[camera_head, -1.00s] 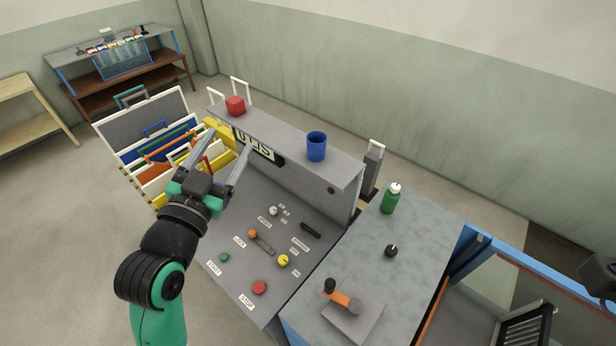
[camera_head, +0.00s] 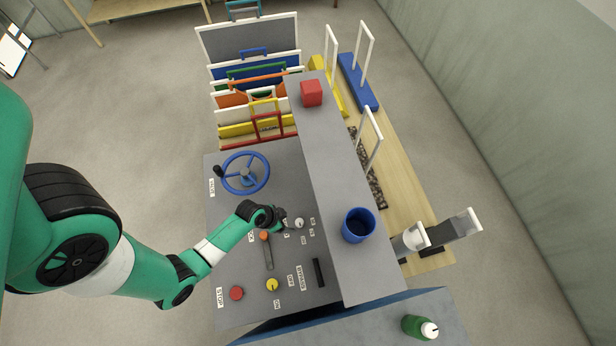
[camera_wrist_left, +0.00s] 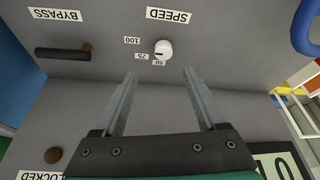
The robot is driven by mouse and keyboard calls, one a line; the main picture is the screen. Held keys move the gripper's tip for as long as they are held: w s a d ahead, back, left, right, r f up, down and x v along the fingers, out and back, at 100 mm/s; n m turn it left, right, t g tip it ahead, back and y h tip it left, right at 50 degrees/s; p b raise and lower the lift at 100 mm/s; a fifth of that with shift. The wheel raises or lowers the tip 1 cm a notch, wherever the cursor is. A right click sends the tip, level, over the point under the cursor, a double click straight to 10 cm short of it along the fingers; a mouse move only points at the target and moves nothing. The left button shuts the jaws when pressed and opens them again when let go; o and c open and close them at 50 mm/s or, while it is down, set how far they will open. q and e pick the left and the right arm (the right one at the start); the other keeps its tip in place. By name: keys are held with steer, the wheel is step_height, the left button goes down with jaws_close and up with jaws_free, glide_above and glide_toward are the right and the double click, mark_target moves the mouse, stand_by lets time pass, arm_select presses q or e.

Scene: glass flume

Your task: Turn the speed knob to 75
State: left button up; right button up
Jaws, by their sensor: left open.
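The speed knob (camera_head: 299,222) is a small white knob on the grey sloping panel (camera_head: 225,265). It also shows in the left wrist view (camera_wrist_left: 163,47), beside the SPEED label (camera_wrist_left: 169,15) and the marks 100, 75 (camera_wrist_left: 143,57) and 50. A small dark mark shows on its face near the 75 and 50 marks; its exact setting is hard to read. My left gripper (camera_wrist_left: 160,76) is open and empty, its fingers spread to either side of the line to the knob, seemingly short of it. In the head view its wrist (camera_head: 262,215) hides most of the fingers.
An orange-tipped lever (camera_head: 268,252), red stop button (camera_head: 237,293), yellow knob (camera_head: 272,285), black bypass handle (camera_head: 319,272) and blue handwheel (camera_head: 245,173) are on the panel. The raised shelf behind holds a blue cup (camera_head: 357,225) and red cube (camera_head: 311,93).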

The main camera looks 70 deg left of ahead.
mark_target(299, 223)
arm_select(q)
steer(key=b+x, duration=0.6)
steer(key=x, duration=0.1)
steer(key=shift+s+a+b, duration=0.1)
steer(key=shift+a+b, duration=0.15)
steer(key=shift+b, duration=0.15)
steer(key=b+x, duration=0.1)
steer(key=x, duration=0.3)
steer(key=shift+w+f, duration=0.15)
steer(key=shift+w, duration=0.1)
jaws_close()
